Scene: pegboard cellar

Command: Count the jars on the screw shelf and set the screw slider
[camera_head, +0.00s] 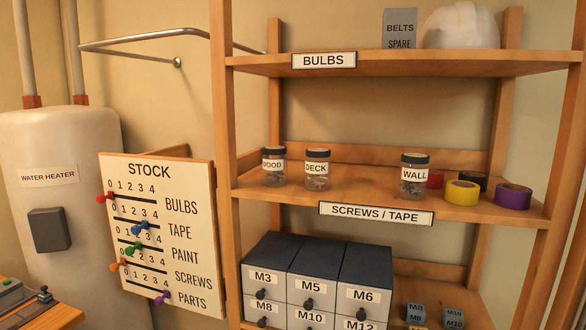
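Three small glass jars with dark lids stand on the middle shelf (375,219), labelled SCREWS / TAPE: the WOOD jar (273,168), the DECK jar (317,170) and the WALL jar (414,177). The white STOCK board (157,235) at left has several rows with 0 to 4 scales and coloured knobs. The orange screw slider knob (118,266) sits near the left, low end of the SCREWS row. Its exact mark is hard to read. Neither of my grippers is in view.
Tape rolls, yellow (462,192) and purple (513,196) among them, lie right of the jars. A drawer cabinet (318,285) stands below. A water heater (60,180) and a wooden bench edge (50,316) are at left. A metal rail (150,38) juts above the board.

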